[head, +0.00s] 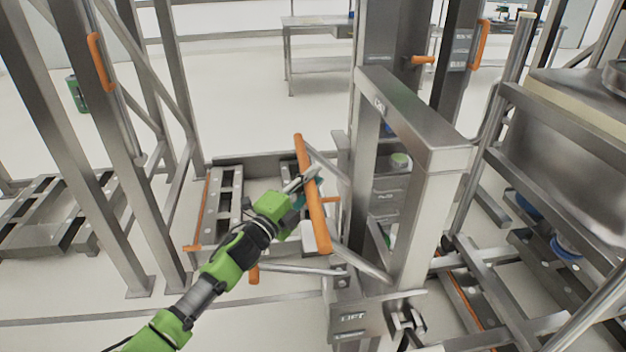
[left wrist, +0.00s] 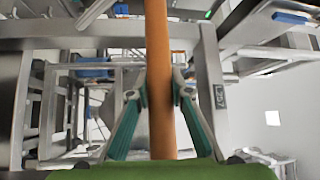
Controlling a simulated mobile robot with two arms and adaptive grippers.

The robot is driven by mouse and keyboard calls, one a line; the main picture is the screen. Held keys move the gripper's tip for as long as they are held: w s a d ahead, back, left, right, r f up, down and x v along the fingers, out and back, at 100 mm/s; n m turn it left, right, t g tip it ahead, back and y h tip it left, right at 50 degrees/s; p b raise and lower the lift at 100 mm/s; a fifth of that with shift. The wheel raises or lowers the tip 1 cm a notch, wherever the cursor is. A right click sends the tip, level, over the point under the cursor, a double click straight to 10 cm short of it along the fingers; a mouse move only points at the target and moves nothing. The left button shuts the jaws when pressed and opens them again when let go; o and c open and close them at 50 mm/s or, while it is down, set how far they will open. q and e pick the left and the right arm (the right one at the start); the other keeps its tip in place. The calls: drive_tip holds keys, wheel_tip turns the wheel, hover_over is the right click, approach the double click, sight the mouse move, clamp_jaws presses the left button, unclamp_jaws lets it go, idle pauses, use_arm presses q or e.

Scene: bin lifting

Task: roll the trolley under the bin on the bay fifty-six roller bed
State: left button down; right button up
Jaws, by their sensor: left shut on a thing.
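My left gripper (head: 311,184) is shut around a long orange handle bar (head: 318,228). In the left wrist view the gripper's two teal fingers (left wrist: 160,92) press the orange bar (left wrist: 157,35) from both sides. The bar joins through steel struts to a steel upright frame (head: 418,220), which looks like the trolley. The frame stands upright on the floor. My right gripper is not in view. The bay labels are too small to read, so I cannot tell which bay is fifty-six or pick out its bin.
A low steel frame with an orange edge (head: 200,212) lies behind my left arm. Slanting steel posts (head: 110,150) stand at the left. A steel structure with a large panel (head: 562,155) crowds the right. A bench (head: 315,24) stands at the back, with open floor before it.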

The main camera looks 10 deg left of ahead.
use_arm(q)
drive_tip(key=shift+s+a+f, duration=0.1)
drive_tip(key=shift+a+f, duration=0.25)
drive_tip(key=shift+f, duration=0.3)
drive_tip(key=c, duration=2.1)
unclamp_jaws()
drive_tip(key=shift+a, duration=0.15)
drive_tip(key=shift+o, duration=1.4)
drive_tip(key=shift+s+a+r, duration=0.15)
drive_tip(key=shift+a+r, duration=0.1)
drive_tip(key=shift+r, duration=0.05)
drive_tip(key=v, duration=1.2)
drive_tip(key=shift+r, duration=0.1)
